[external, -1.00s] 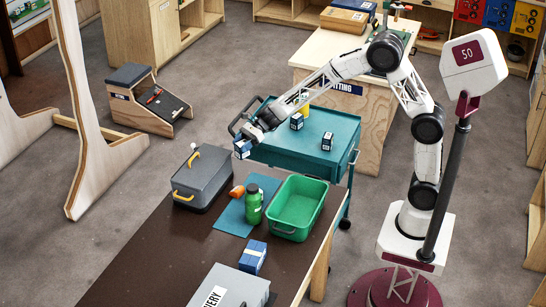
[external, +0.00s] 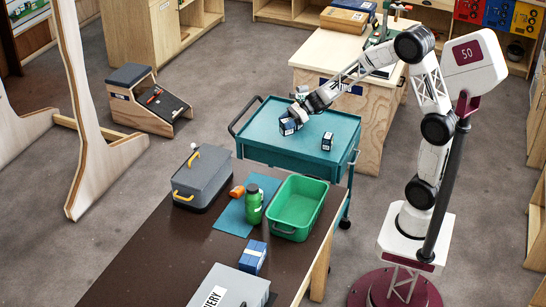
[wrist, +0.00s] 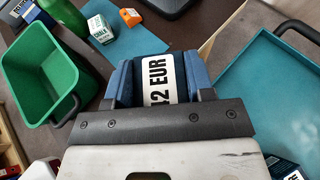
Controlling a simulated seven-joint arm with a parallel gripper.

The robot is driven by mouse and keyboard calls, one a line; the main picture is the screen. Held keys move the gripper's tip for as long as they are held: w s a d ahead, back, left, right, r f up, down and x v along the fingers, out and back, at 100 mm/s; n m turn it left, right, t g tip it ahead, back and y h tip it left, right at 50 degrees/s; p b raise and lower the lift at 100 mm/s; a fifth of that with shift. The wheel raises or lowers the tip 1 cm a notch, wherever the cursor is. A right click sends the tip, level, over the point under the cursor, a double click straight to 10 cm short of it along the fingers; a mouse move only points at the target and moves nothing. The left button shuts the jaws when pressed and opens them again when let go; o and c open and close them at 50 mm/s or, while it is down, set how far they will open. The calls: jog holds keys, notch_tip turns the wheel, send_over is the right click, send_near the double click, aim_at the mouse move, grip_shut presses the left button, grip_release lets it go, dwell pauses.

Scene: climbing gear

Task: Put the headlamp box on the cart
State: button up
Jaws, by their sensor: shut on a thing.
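My gripper (external: 297,115) is shut on a blue box, which I take as the headlamp box (external: 287,127). The cart top also shows at the right of the wrist view (wrist: 265,100).
A small dark box (external: 327,141) stands on the cart's right part; another seen there earlier is hidden by my gripper. The brown table holds a green tray (external: 283,229), green bottle (external: 254,204), orange item (external: 237,191), grey case (external: 203,180) and blue box (external: 252,257).

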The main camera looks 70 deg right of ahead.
jog(key=s+d+f+m+t+h, duration=0.1)
jog(key=s+d+m+t+h, duration=0.15)
jog(key=s+d, duration=0.9)
jog(key=s+d+f+m+t+h, duration=0.1)
jog(key=s+d+f+m+h, duration=0.15)
jog(key=s+d, duration=0.95)
jog(key=s+a+f, duration=0.4)
jog(key=s+a, duration=0.1)
jog(key=shift+f, duration=0.35)
jog(key=w+d, duration=0.4)
jog(key=w, duration=0.3)
jog(key=w+d+f, duration=0.1)
jog(key=w+d, duration=0.2)
jog(key=w, duration=0.3)
jog(key=shift+w+d+f, duration=0.25)
jog(key=shift+w+d, duration=0.15)
jog(key=shift+f, duration=1.75)
jog(key=shift+f, duration=0.15)
